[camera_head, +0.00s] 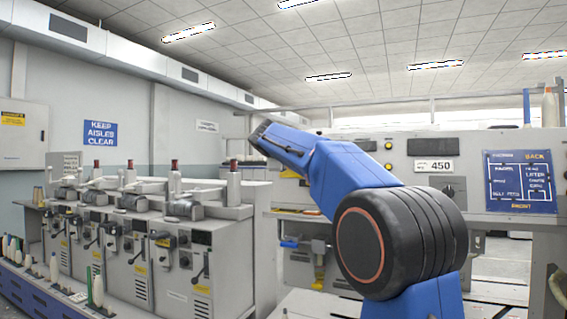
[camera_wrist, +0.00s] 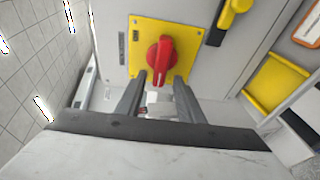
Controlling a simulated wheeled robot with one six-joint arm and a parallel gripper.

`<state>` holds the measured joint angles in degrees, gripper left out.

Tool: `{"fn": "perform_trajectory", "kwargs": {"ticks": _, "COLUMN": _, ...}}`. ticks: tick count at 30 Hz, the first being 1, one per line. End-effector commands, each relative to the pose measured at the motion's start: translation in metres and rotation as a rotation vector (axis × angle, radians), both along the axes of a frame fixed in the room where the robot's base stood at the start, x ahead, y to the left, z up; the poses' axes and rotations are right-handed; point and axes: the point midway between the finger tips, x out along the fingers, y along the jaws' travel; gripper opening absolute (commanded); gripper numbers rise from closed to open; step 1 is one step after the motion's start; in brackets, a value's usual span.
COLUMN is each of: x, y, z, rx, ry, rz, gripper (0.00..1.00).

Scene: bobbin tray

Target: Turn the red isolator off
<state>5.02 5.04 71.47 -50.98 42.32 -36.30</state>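The red isolator knob (camera_wrist: 161,60) shows in the wrist view, on a yellow plate (camera_wrist: 143,34) fixed to a grey panel. Its raised grip runs roughly up and down in that view. My gripper (camera_wrist: 162,80) is open, with one dark finger on each side of the knob's lower part. I cannot tell whether the fingers touch it. In the head view my blue arm reaches toward the grey machine, and the gripper and the red knob are hidden there.
A yellow handle (camera_wrist: 234,12) sits on the panel right of the knob, and a yellow tray-like part (camera_wrist: 278,84) is further right. In the head view, a grey machine panel (camera_head: 408,164) carries a blue diagram sign (camera_head: 520,181). Bobbin machines (camera_head: 140,235) line the left.

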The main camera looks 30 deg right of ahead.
Motion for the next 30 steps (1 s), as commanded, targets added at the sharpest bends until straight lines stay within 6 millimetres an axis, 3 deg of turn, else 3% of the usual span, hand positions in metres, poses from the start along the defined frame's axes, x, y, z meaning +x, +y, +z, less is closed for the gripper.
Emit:
{"fn": "perform_trajectory", "kwargs": {"ticks": 21, "x": -0.104, "y": 0.08, "z": 0.033, "rx": 0.0, "ry": -0.001, "rz": 0.002, "gripper": 0.34}}
{"fn": "perform_trajectory", "kwargs": {"ticks": 30, "x": -0.126, "y": 0.097, "z": 0.039, "rx": 0.0, "ry": 0.0, "rz": 0.001, "gripper": 0.34}}
